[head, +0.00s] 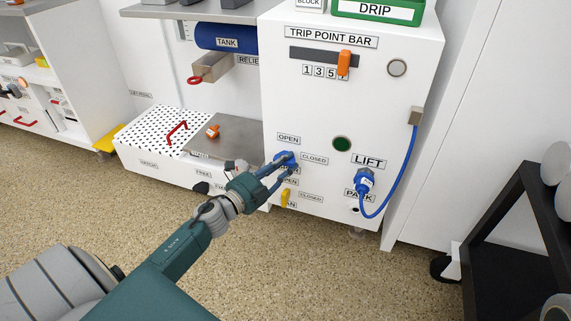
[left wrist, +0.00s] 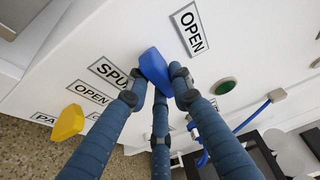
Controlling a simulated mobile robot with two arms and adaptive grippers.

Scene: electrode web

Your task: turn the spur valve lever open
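The spur valve lever is a blue handle (head: 285,157) on the white cabinet's front, just below an OPEN label (head: 289,138) and left of a CLOSED label (head: 314,159). In the left wrist view the blue lever (left wrist: 154,65) stands between the OPEN label (left wrist: 190,28) and the SPUR label (left wrist: 108,71). My left gripper (head: 279,170) is at the lever, and its fingertips (left wrist: 158,84) close in on both sides of the handle and seem to touch it. The fingers hide the lever's near end and part of the SPUR label. My right gripper is not in view.
A yellow lever (head: 285,198) sits just below, close to my left fingers. A green button (head: 342,144) and a blue plug with a hose (head: 365,180) are to the right. A perforated bench (head: 160,135) stands left. A black cart (head: 515,225) is at right.

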